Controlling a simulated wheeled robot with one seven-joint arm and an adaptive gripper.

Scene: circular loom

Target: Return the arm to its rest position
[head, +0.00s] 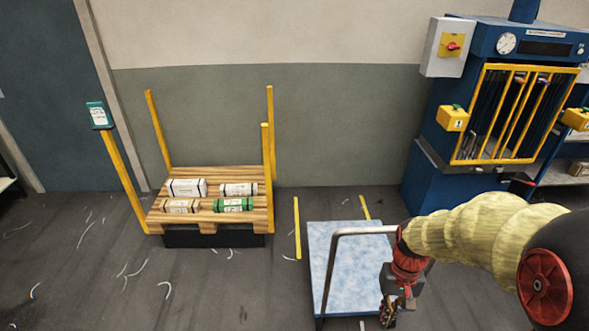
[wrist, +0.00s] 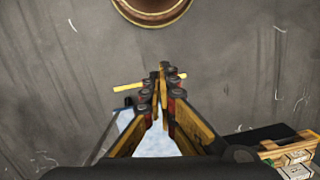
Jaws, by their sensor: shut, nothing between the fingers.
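My gripper (head: 392,306) hangs at the end of my arm in the lower right of the head view, with its fingers pointing down. It is over or beside the right side of a cart with a pale blue top (head: 345,250); the exact height above it is hard to tell. In the wrist view my gripper (wrist: 161,78) shows its two yellow and black fingers brought together at the tips, with nothing between them. Part of the cart's pale top (wrist: 155,143) shows below the fingers.
A wooden pallet (head: 158,215) with yellow posts holds several wrapped rolls at the left. A blue machine (head: 425,180) with a yellow barred guard (head: 483,110) stands at the back right. The cart's metal handle (head: 350,230) rises near my gripper. Open floor lies between pallet and cart.

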